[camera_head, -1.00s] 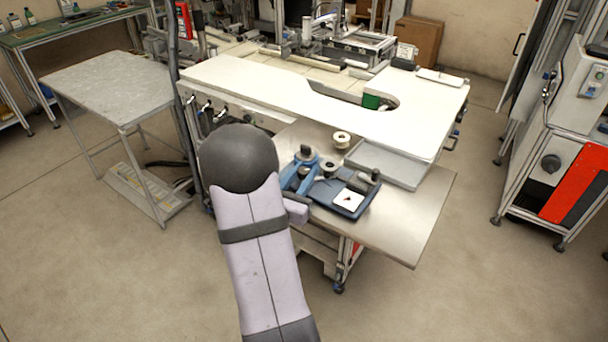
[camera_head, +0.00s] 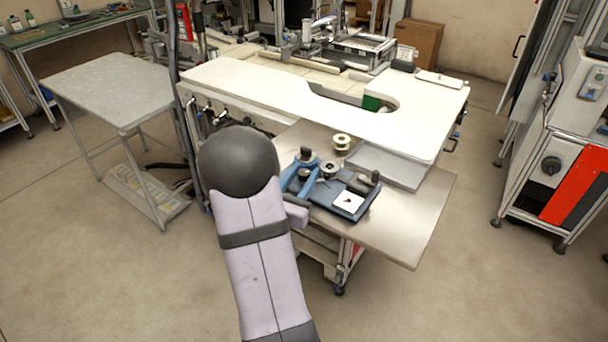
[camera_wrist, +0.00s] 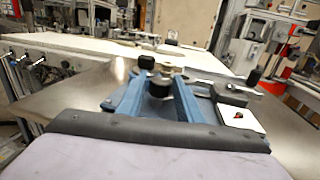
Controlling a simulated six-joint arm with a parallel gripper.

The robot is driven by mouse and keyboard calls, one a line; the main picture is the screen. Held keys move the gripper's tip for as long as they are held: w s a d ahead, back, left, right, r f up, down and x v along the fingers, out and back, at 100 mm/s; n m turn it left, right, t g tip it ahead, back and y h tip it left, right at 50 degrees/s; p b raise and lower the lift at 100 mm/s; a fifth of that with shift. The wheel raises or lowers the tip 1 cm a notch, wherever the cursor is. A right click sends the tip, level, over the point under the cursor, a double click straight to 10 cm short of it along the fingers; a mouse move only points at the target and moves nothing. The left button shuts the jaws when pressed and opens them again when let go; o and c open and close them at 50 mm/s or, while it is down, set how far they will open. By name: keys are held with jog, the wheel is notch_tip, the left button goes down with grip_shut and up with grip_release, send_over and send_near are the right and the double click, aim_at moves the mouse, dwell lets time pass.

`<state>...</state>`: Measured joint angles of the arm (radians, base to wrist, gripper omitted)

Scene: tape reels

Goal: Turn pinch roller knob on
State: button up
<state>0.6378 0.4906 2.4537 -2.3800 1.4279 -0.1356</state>
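The tape device (camera_head: 368,200) lies on the metal table, with a white square plate (camera_head: 348,201) on its near part. Another black knob (camera_head: 306,154) is at the far left, beyond my fingers, and shows in the wrist view (camera_wrist: 146,62). I cannot tell which is the pinch roller knob. My gripper (camera_wrist: 160,78) has its blue fingers spread, with a gap between them. A dark cylinder (camera_wrist: 160,107) shows between them; I see no contact with it.
A reel (camera_head: 341,141) stands behind the device. A grey tray (camera_head: 388,167) is to the right, below the white worktop (camera_head: 260,85). The bare metal table (camera_head: 415,215) is clear at the right front. My arm hides the table's left part.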

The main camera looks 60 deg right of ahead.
aim_at(302, 178)
jog(key=a, duration=0.1)
jog(key=a+p, duration=0.1)
jog(key=a, duration=0.2)
jog(key=shift+s+a+r, duration=0.2)
jog(key=shift+s+a, duration=0.15)
jog(key=shift+s, duration=0.05)
jog(key=p, duration=0.3)
jog(key=shift+a+p, duration=0.3)
jog(key=shift+a, duration=0.1)
jog(key=shift+s+a+f+p, duration=0.2)
jog(key=shift+a+p, duration=0.3)
jog(key=shift+p, duration=0.6)
jog(key=shift+a, duration=0.1)
